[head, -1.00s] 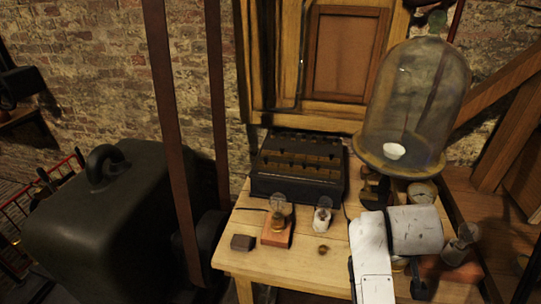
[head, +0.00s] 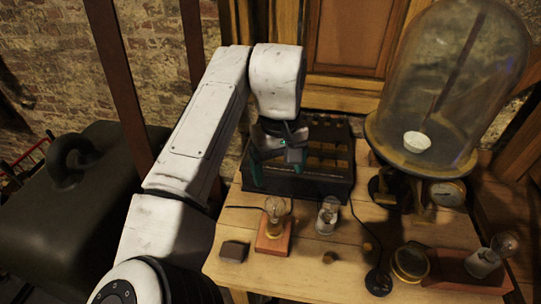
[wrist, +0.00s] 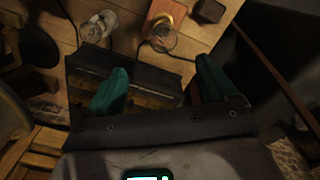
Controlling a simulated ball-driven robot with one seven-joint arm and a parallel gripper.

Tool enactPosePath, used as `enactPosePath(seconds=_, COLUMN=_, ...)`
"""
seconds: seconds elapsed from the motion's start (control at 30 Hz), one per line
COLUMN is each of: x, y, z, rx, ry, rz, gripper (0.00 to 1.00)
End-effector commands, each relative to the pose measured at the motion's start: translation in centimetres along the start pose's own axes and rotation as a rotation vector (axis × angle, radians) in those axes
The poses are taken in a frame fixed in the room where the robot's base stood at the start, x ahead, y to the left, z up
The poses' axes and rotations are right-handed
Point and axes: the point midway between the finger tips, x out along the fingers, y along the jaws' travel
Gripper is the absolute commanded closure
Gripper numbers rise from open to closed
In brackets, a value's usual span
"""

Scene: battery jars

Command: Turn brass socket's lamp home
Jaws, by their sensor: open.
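A clear glass lamp (head: 276,208) sits upright in a brass-coloured socket (head: 273,228) on a reddish wooden block (head: 273,243), left of the table's middle. Whether it is fully seated cannot be told. It also shows at the top of the wrist view (wrist: 161,38). A second lamp (head: 327,214) with a pale base stands just right of it. My gripper (head: 278,158) is open and empty, over the dark battery case behind the lamps. In the wrist view its teal fingers (wrist: 160,82) are spread apart, with the brass-socket lamp beyond them.
The dark battery case (head: 330,180) stands at the table's back. A large glass bell jar (head: 455,85) rises at right. A third lamp (head: 492,256) and a small dark block (head: 234,251) flank the middle. Black cables cross the tabletop.

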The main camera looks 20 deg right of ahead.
Motion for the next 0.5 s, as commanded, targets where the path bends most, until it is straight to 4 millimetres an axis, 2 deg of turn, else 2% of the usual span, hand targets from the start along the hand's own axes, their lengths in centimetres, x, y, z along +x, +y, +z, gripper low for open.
enactPosePath(seconds=0.13, x=0.3, y=-0.6, z=0.0, rx=-0.014, ry=-0.009, rz=-0.012, gripper=0.14)
enactPosePath(seconds=0.27, x=1.7, y=-0.6, z=0.1, rx=-0.013, ry=-0.01, rz=-0.011, gripper=0.14)
enactPosePath(seconds=0.5, x=5.8, y=-0.6, z=0.1, rx=-0.011, ry=-0.01, rz=-0.011, gripper=0.14)
